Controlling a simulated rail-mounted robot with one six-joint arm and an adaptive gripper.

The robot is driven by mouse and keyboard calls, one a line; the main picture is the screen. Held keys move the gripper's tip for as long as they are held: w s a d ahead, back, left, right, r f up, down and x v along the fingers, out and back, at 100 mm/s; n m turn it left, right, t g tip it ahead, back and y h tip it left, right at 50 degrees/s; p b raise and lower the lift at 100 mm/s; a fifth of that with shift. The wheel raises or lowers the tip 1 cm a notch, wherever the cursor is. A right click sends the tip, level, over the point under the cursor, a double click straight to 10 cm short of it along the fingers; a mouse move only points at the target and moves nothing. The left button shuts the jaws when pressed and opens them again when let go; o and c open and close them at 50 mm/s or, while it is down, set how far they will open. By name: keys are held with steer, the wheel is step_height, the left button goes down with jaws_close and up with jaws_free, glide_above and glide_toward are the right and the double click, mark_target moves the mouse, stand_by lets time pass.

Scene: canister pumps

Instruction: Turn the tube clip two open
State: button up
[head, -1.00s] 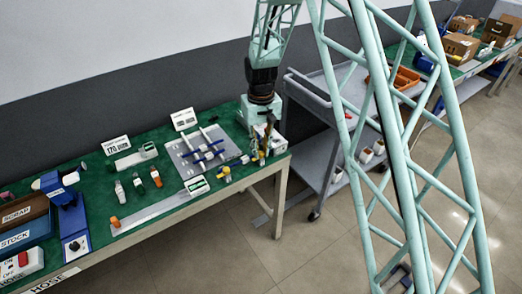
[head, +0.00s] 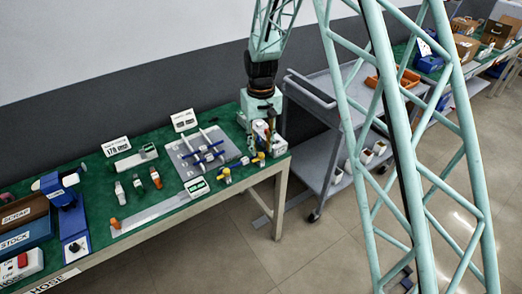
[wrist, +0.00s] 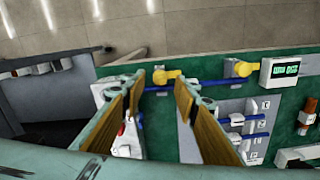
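Two yellow clips or knobs sit along a blue tube on the green bench. In the wrist view one yellow piece (wrist: 167,76) shows between and beyond my fingertips, and the other yellow piece (wrist: 243,68) is to the right, beside a green display. In the head view yellow pieces show at the bench's front right (head: 224,175). Which one is clip two, and whether it is open, I cannot tell. My gripper (wrist: 159,80) is open, with its two fingers apart and nothing clearly held. It hangs over the bench's right end in the head view (head: 269,136).
A grey plate with blue clamps (head: 205,150) lies left of my gripper. A white box (wrist: 122,135) is near the left finger. The green display (head: 196,187) stands at the front edge. A grey cart (head: 335,110) is right of the bench.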

step_height(320, 180, up, 9)
steer(key=shift+r, duration=0.15)
stand_by(0.4)
steer(key=shift+r, duration=0.15)
stand_by(0.4)
step_height(320, 180, up, 15)
steer(key=m+t, duration=0.1)
glide_above(262, 154)
steer(key=s+d, duration=0.8)
steer(key=s, duration=0.1)
steer(key=s+d+r+m+t, duration=0.1)
steer(key=s+d+r, duration=0.5)
steer(key=s+r, duration=0.4)
steer(key=s+d+r+m+t, duration=0.1)
steer(key=s+d, duration=0.2)
steer(key=s, duration=1.1)
steer(key=s+d+r+m+t, duration=0.1)
steer(key=s+d, duration=0.3)
steer(key=s, duration=1)
steer(key=shift+s+d+r, duration=0.3)
steer(key=shift+r, duration=0.05)
